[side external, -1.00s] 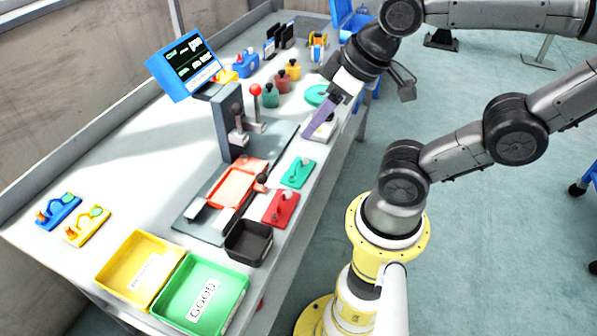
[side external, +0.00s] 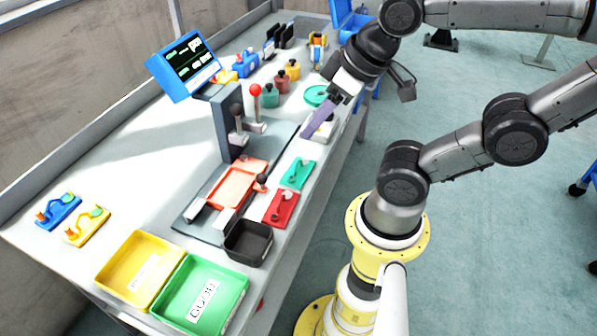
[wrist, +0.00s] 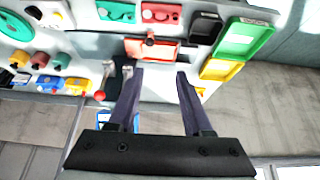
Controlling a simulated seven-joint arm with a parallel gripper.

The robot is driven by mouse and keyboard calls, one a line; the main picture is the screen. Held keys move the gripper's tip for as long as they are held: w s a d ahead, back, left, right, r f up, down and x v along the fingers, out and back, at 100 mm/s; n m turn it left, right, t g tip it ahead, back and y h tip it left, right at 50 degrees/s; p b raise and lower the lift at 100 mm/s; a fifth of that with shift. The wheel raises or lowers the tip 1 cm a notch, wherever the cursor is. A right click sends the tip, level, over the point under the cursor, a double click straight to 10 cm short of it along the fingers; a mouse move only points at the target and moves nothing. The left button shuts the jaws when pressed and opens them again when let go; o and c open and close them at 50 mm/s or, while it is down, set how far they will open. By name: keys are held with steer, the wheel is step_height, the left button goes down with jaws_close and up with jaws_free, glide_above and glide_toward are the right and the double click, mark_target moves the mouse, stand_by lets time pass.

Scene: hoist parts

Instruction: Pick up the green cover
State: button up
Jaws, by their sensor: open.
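The green cover (side external: 298,173) is a flat teal plate with a small raised handle. It lies on the bench behind a similar red plate (side external: 281,208). In the wrist view the green cover (wrist: 117,12) is at the top edge, partly cut off, beside the red plate (wrist: 161,12). My gripper (side external: 306,134) is in the air over the bench, apart from the cover, with its fingers pointing down and left. In the wrist view my gripper (wrist: 160,72) has its two dark purple fingers wide apart with nothing between them.
A press with a red-knobbed lever (side external: 255,90) and an orange tray (side external: 238,183) stand left of the cover. A black bin (side external: 248,243), green box (side external: 203,292) and yellow box (side external: 140,268) are in front. A round teal disc (side external: 317,95) lies further back.

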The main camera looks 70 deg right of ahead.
steer(key=shift+c, duration=0.2)
steer(key=n+g, duration=0.6)
steer(key=n, duration=1.1)
glide_above(298, 162)
step_height(298, 162, down, 11)
step_height(298, 162, down, 8)
steer(key=shift+s+a, duration=0.1)
steer(key=shift+s, duration=0.05)
steer(key=shift+w+d+f, duration=0.15)
steer(key=shift+f, duration=1.3)
steer(key=shift+w+d+f, duration=0.1)
steer(key=shift+d+f, duration=0.05)
steer(key=shift+f, duration=1.3)
